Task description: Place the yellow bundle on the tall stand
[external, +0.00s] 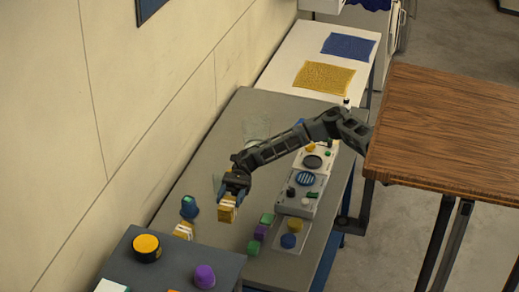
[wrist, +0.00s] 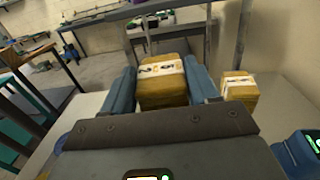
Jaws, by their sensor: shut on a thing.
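My gripper (external: 232,190) is shut on a yellow bundle with a white band (external: 227,213), held above the grey table in the external view. In the wrist view the blue fingers of my gripper (wrist: 161,80) press both sides of this bundle (wrist: 163,92). A second, similar yellow bundle (external: 183,231) sits on the grey table to the left; in the wrist view it is at the right (wrist: 239,90). A raised dark grey surface (external: 185,262) stands at the lower left in the external view; I cannot tell if it is the tall stand.
A blue-and-dark object (external: 189,207) stands beside the second bundle. Coloured blocks (external: 265,222) and control panels (external: 300,192) line the right side of the grey table (external: 215,243). A black-and-yellow round object (external: 146,248) and a purple one (external: 204,276) occupy the raised surface. A wooden table (external: 450,125) stands right.

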